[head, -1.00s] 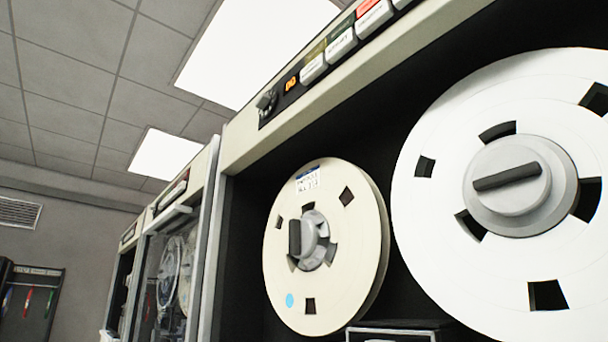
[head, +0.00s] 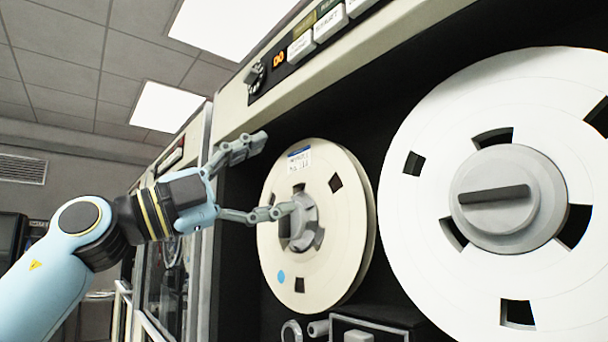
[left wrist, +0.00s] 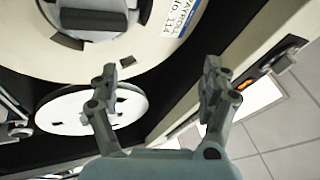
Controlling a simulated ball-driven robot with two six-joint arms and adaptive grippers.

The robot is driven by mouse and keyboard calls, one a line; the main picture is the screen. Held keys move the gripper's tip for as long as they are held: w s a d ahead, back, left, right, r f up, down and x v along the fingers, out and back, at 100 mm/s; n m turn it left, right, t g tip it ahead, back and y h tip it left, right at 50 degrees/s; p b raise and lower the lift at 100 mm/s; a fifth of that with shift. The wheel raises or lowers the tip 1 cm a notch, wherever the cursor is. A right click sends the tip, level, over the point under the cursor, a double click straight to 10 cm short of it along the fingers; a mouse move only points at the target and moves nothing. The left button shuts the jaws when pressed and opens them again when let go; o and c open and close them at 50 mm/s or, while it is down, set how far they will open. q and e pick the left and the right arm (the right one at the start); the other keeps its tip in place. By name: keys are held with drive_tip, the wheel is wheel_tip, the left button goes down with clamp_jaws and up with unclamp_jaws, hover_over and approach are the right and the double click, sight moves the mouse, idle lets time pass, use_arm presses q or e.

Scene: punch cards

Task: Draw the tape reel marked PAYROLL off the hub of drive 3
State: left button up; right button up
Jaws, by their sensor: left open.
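The cream tape reel (head: 340,245) sits on the grey hub (head: 299,222) in the drive's dark recess. It has a blue-edged label near its top and a blue dot at lower left. In the left wrist view the label on the reel (left wrist: 70,60) reads PAYROLL NO. 114. My left gripper (head: 268,176) is open and empty, in front of the reel's upper left. One finger overlaps the hub in the head view; whether it touches I cannot tell. The hub (left wrist: 92,18) lies beyond the fingers in the left wrist view (left wrist: 160,80). My right gripper is out of view.
A larger white reel (head: 425,205) on its own hub stands to the right. A control panel (head: 290,50) with buttons and an orange display runs above the recess. Small guide parts (head: 318,328) sit below the reel. Other cabinets stand at left.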

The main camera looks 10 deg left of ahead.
sight(299, 162)
use_arm(q)
wheel_tip(299, 162, up, 4)
drive_tip(key=w+a+y+p, duration=0.1)
drive_tip(key=a+y, duration=0.2)
drive_tip(key=y, duration=0.4)
drive_tip(key=shift+n, duration=0.3)
drive_tip(key=p+x, duration=0.1)
drive_tip(key=x, duration=0.4)
drive_tip(key=p+x, duration=0.1)
drive_tip(key=x, duration=0.2)
drive_tip(key=shift+d+r+p, duration=0.2)
drive_tip(key=shift+r+p, duration=0.1)
drive_tip(key=shift+r, duration=0.05)
drive_tip(key=shift+w+d+f, duration=0.15)
drive_tip(key=shift+w+d, duration=0.2)
drive_tip(key=shift+w, duration=0.2)
drive_tip(key=c, duration=1.5)
